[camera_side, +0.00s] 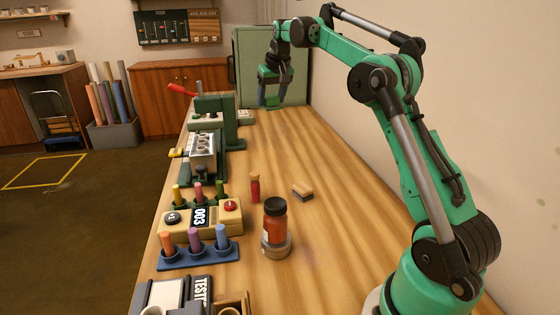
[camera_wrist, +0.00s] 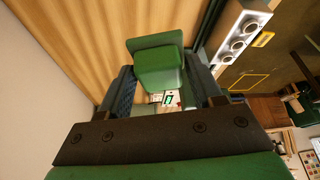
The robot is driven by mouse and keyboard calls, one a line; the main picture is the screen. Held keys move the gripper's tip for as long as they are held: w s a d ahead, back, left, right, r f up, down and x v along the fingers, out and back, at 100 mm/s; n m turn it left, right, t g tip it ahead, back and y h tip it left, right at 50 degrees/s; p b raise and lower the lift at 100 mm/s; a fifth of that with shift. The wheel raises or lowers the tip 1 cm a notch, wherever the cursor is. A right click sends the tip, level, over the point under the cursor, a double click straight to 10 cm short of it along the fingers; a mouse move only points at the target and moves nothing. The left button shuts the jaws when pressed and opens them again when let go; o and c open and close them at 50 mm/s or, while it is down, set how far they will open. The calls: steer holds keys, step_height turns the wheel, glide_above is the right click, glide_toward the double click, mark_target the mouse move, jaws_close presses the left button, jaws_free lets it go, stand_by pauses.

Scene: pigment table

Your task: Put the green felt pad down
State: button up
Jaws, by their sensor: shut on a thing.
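The green felt pad (camera_wrist: 157,60) shows in the wrist view as a thick green block between the two fingers of my gripper (camera_wrist: 162,92). My gripper is shut on it. In the side view my gripper (camera_side: 270,97) hangs pointing down above the far part of the wooden table (camera_side: 320,170), and a little green shows between its fingertips. The fingers hide part of the pad. The pad looks held clear of the table, though the exact gap is hard to judge.
A green press with a red handle (camera_side: 208,115) stands left of my gripper. Nearer are a device with round cups (camera_side: 203,150), colored sticks in holders (camera_side: 195,240), a brown jar (camera_side: 275,225), a red bottle (camera_side: 255,188) and a small block (camera_side: 302,191). The table's right side is mostly bare.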

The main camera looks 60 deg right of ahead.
steer(key=shift+n, duration=0.8)
steer(key=a+f, duration=0.1)
steer(key=f, duration=0.4)
steer(key=w+a+f, duration=0.1)
steer(key=f, duration=0.4)
steer(key=w+a+f, duration=0.1)
steer(key=f, duration=0.4)
steer(key=shift+a+f, duration=0.25)
steer(key=shift+f, duration=2.25)
steer(key=shift+f, duration=0.15)
steer(key=o, duration=1.2)
